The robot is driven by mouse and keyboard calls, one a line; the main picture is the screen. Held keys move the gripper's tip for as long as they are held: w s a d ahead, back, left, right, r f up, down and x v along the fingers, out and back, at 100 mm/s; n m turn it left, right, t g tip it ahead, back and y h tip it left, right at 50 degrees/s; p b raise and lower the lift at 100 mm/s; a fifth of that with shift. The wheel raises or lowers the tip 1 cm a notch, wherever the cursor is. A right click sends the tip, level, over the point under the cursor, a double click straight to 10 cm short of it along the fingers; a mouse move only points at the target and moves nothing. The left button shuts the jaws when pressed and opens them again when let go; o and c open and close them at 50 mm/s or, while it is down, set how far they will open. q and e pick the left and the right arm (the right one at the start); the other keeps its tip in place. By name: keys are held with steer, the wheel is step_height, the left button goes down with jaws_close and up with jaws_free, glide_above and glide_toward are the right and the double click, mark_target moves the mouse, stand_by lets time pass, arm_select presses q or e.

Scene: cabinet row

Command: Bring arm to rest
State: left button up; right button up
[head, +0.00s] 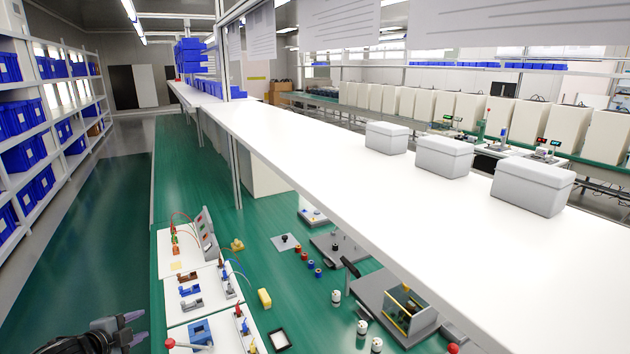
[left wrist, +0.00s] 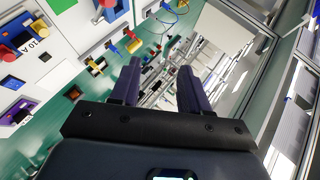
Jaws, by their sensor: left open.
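My left gripper (head: 134,328) is at the bottom left of the head view, over the green floor and left of the workbench. Its two dark fingers are apart with nothing between them. In the left wrist view the same gripper (left wrist: 160,85) shows two dark fingers spread open, with the bench, the shelf and the room beyond them. It touches nothing that I can see. My right gripper is in neither view.
The green bench (head: 290,215) carries white panels (head: 183,250) with coloured parts, a yellow block (head: 264,298) and a grey device with a clear box (head: 400,305). A white shelf (head: 330,170) with grey boxes (head: 444,157) overhangs it. Racks with blue bins (head: 20,115) stand left. The aisle between is clear.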

arm_select(q)
steer(key=s+a+n+g+y, duration=0.4)
steer(key=s+a+n+y, duration=0.1)
steer(key=a+n, duration=0.4)
steer(key=s+a+n+g+y, duration=0.5)
steer(key=s+a+n, duration=0.1)
steer(key=a+n, duration=0.25)
steer(key=s+d+f+m+h, duration=0.1)
steer(key=s+d+f, duration=0.2)
steer(key=d+f, duration=0.35)
steer(key=s+d+f+m+h, duration=0.1)
steer(key=s+d+f+h, duration=0.15)
steer(key=d+f, duration=0.45)
steer(key=s+d+f+m+h, duration=0.1)
steer(key=s+d+f+h, duration=0.1)
steer(key=s+d, duration=0.8)
steer(key=s+d+f+m+h, duration=0.1)
steer(key=s+d+f, duration=0.2)
steer(key=s+d, duration=0.65)
steer(key=s+d+r+h, duration=0.2)
steer(key=s+d+r, duration=0.2)
steer(key=s+d, duration=0.3)
steer(key=w+p+v, duration=0.3)
steer(key=p+v, duration=1.1)
steer(key=w+r+p+v, duration=0.1)
steer(key=w+p+v, duration=0.2)
steer(key=p+v, duration=1)
steer(key=shift+w+r+n+t+p, duration=0.4)
steer(key=shift+w+r+p, duration=0.3)
steer(key=shift+p, duration=0.2)
